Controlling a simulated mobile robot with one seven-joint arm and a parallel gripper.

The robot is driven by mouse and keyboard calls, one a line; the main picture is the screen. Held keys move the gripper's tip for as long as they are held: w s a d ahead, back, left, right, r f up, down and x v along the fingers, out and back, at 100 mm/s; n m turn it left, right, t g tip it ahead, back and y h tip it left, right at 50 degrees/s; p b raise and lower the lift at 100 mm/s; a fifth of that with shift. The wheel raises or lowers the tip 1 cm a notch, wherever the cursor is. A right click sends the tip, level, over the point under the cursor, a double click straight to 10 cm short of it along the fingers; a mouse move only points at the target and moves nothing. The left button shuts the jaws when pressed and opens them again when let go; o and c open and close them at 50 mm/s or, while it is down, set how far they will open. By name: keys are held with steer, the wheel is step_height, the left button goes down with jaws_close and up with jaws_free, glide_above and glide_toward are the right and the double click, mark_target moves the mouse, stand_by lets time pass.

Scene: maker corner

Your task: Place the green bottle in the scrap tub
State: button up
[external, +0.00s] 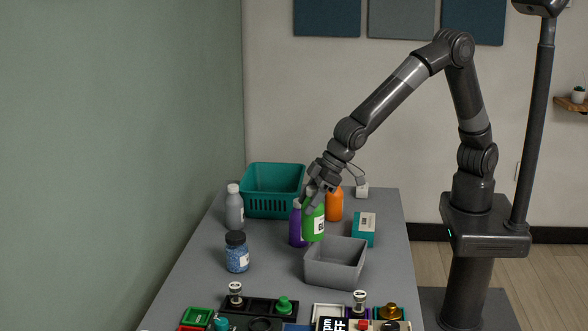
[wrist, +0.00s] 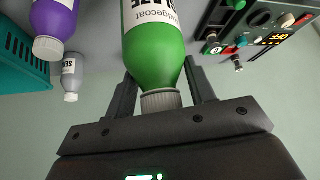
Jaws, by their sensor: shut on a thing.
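A purple bottle (external: 297,228) is close on the left, an orange bottle (external: 335,205) behind right. A teal basket (external: 273,186) is at the back left. A grey bottle (external: 234,208), blue-filled jar (external: 237,254) and teal box (external: 363,229) stand around. Panels with knobs (external: 262,308) fill the front.

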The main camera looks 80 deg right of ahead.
steer(key=s+a+n+y, duration=0.1)
steer(key=s+a+n, duration=0.1)
steer(key=s, duration=0.5)
step_height(320, 180, down, 10)
steer(key=shift+a+f, duration=0.1)
steer(key=o, duration=1.5)
steer(key=shift+o, duration=0.2)
steer(key=v, duration=1.2)
steer(key=shift+w, duration=0.15)
